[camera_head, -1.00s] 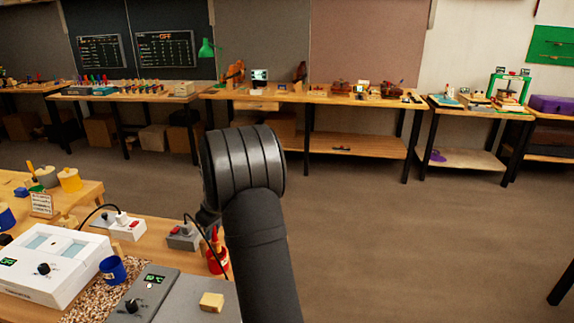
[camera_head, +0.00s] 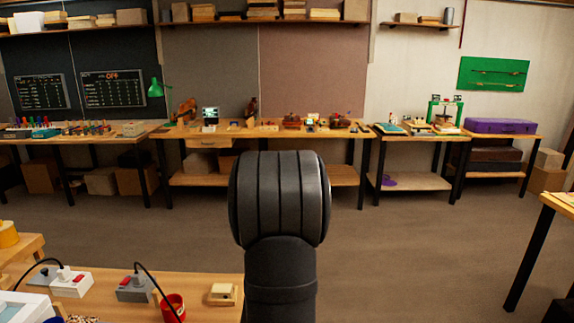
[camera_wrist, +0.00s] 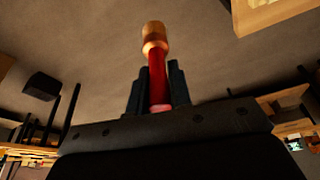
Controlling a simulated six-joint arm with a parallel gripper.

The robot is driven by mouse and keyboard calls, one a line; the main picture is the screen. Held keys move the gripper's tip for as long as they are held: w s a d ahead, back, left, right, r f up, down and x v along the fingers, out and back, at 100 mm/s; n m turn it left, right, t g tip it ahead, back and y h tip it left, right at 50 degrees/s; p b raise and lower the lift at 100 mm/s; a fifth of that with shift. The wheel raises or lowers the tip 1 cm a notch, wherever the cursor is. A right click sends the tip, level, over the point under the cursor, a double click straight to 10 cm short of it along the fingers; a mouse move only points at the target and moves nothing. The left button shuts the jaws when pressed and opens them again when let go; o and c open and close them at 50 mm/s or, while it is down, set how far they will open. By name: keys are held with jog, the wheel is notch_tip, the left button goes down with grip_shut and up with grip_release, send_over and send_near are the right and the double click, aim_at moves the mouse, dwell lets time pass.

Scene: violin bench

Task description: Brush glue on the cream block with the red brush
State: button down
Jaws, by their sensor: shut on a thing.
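My gripper (camera_wrist: 158,90) is shut on the red brush (camera_wrist: 156,77) in the wrist view. Its red handle stands between the dark fingers, with a tan wooden end pointing away from the gripper. In the head view my arm hides the gripper and the brush. A small cream piece (camera_head: 222,292) lies on the wooden bench at the lower middle, left of my arm. I cannot tell whether it is the task's cream block. A red pot (camera_head: 173,307) stands left of it, cut by the lower edge. The gripper appears well away from the bench.
Power boxes with black cables (camera_head: 135,290) stand on the near wooden bench (camera_head: 205,277), left of the cream piece. A white device shows at the lower left corner. Open floor (camera_head: 400,250) lies to the right, with another table (camera_head: 556,203) at the right edge.

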jog(key=shift+s+d, duration=0.1)
jog(key=shift+d, duration=0.35)
jog(key=w+a+r, duration=0.1)
jog(key=w+a, duration=0.1)
jog(key=a, duration=0.8)
jog(key=w+a+r, duration=0.1)
jog(key=a+r, duration=0.1)
jog(key=a, duration=0.9)
jog(key=x, duration=0.5)
jog(key=s+x, duration=0.1)
jog(key=x, duration=0.2)
jog(key=shift+a+f, duration=0.1)
jog(key=shift+f, duration=0.15)
jog(key=w, duration=0.3)
jog(key=shift+w, duration=0.3)
jog(key=shift+s+a, duration=0.8)
jog(key=shift+s, duration=1.6)
notch_tip(320, 180, up, 8)
